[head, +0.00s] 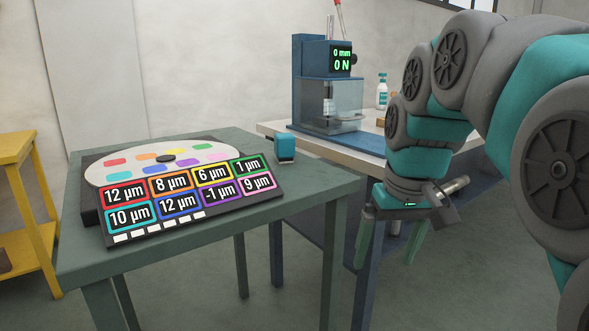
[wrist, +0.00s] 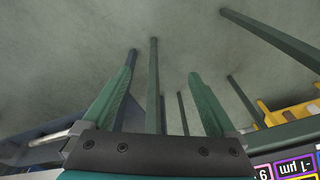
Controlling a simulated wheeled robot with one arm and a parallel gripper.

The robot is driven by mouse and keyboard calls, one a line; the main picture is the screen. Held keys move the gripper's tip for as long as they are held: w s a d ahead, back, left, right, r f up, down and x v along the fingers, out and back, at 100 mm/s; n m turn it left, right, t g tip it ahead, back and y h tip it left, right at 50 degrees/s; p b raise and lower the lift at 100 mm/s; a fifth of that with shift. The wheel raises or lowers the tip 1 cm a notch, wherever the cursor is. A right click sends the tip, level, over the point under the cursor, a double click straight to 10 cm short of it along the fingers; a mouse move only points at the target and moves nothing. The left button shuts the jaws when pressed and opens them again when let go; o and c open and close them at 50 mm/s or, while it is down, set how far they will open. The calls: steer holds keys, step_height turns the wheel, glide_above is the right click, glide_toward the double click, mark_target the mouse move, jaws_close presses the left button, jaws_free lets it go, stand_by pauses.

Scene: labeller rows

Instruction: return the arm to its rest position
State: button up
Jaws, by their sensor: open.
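My gripper (head: 389,252) hangs from my arm at the right of the head view, fingers pointing down. It is to the right of the green table, over the floor, in front of the white-topped bench. In the wrist view its two green fingers (wrist: 162,68) are spread apart with nothing between them. My arm is bent, reaching in from the right edge. The wrist view looks past the fingers to the grey floor and table legs.
The green table (head: 205,236) holds a labelled panel (head: 180,200), a white disc (head: 125,165) with coloured patches and a small teal-and-dark block (head: 285,148). A blue testing machine (head: 308,85) and a bottle (head: 382,92) stand on the bench (head: 362,143). A yellow stand (head: 32,200) is at left.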

steer(key=s+f+m+g, duration=0.1)
steer(key=s+f+g, duration=0.2)
steer(key=s+f, duration=1.7)
steer(key=shift+s+d+f+h, duration=0.2)
steer(key=shift+s+f+h, duration=0.2)
steer(key=shift+s, duration=0.5)
